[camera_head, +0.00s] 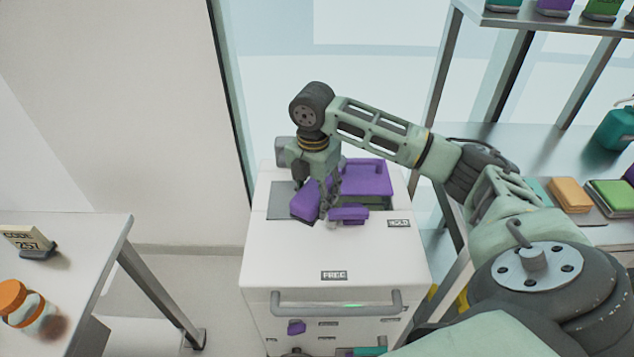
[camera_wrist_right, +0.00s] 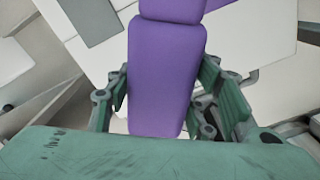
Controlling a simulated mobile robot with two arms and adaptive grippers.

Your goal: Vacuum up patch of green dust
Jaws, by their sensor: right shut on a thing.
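A purple tool (camera_head: 305,204), which looks like the handheld vacuum, is at the top of the white cabinet in the head view. My right gripper (camera_head: 329,206) points down there and is shut on it. In the right wrist view, the tool's long purple body (camera_wrist_right: 166,75) lies between the two green fingers of my right gripper (camera_wrist_right: 165,95). The arm and fingers hide part of the tool, so I cannot tell whether it touches the cabinet top. I see no clear patch of green dust. My left gripper is not in view.
The white cabinet (camera_head: 285,245) has a purple box-like part (camera_head: 367,176) behind the gripper. A white table (camera_head: 70,240) at left holds a code sign (camera_head: 27,240), an orange-lidded jar (camera_head: 22,308) and a brownish patch (camera_head: 53,327). A metal shelf (camera_head: 560,150) stands at right.

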